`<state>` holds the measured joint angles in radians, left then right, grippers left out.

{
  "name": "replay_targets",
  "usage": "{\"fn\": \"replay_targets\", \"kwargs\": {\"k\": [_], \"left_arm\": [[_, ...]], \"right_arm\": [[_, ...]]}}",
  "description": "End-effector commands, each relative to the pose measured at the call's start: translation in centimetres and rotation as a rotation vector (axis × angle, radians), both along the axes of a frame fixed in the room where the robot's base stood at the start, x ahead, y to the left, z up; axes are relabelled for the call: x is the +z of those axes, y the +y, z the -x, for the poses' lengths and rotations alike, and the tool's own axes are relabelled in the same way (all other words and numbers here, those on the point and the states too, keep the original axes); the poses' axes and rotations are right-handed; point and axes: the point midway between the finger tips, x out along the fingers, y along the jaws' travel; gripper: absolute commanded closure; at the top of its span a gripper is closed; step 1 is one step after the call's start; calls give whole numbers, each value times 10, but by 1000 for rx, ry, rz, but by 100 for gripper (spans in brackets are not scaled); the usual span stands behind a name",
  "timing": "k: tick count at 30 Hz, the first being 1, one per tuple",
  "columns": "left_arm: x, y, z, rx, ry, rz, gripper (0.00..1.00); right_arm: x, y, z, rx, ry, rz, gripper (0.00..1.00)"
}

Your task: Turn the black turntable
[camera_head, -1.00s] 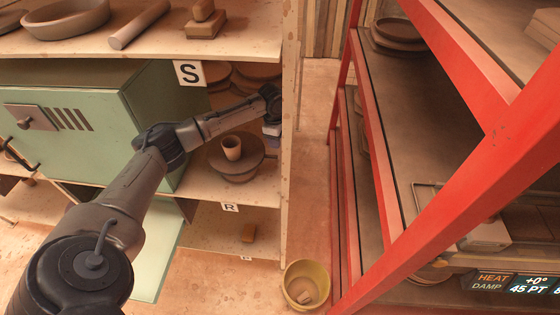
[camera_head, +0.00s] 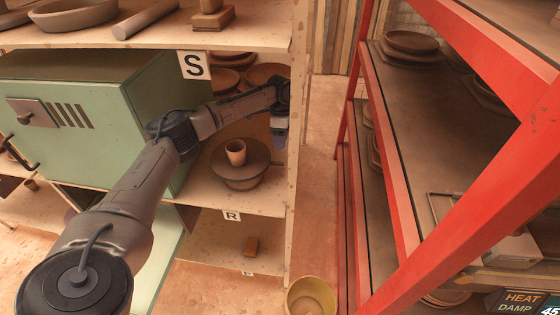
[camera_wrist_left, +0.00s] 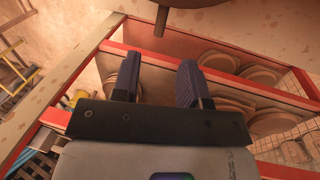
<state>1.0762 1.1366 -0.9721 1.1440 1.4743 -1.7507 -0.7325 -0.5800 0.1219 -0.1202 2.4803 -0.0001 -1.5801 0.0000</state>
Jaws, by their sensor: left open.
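A dark round turntable (camera_head: 259,160) stands on the middle shelf in the head view, with a small tan clay cup (camera_head: 236,152) upright on its top. My left arm reaches over the shelf from the left. My left gripper (camera_head: 280,133) is to the right of and slightly above the turntable, near the shelf's right edge, apart from it. In the left wrist view my left gripper (camera_wrist_left: 158,72) is open, with nothing between its two dark fingers. A dark rounded edge with a short peg (camera_wrist_left: 160,22) shows at the top there; I cannot tell whether it is the turntable's. My right gripper is not in view.
A green cabinet (camera_head: 150,90) stands left of the turntable. Clay bowls (camera_head: 268,75) sit behind my forearm. A red rack (camera_head: 400,200) stands at the right, beyond an open floor gap (camera_head: 322,180). A yellow bucket (camera_head: 310,295) stands on the floor in front.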

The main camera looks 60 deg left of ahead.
Motion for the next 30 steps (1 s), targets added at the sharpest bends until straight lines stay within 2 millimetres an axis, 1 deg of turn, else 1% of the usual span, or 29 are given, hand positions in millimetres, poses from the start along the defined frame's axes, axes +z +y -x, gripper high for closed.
{"fn": "replay_targets", "kwargs": {"k": [1, 3, 9, 12, 19, 29, 30], "left_arm": [[-12, -1, 2, -1, 1, -1, 60], [-25, -4, 3, -1, 2, 0, 60], [-54, -8, 7, 0, 1, -1, 60], [-64, -10, 8, 0, -1, -1, 60], [-76, -12, 9, -1, -2, 0, 60], [-78, -12, 10, -1, -2, 0, 60], [-77, -12, 10, -1, -2, 0, 63]], "right_arm": [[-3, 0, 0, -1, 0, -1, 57], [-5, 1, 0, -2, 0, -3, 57], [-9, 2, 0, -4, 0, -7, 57], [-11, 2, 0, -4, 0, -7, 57], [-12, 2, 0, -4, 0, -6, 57], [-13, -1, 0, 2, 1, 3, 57], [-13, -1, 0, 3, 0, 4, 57]]}}
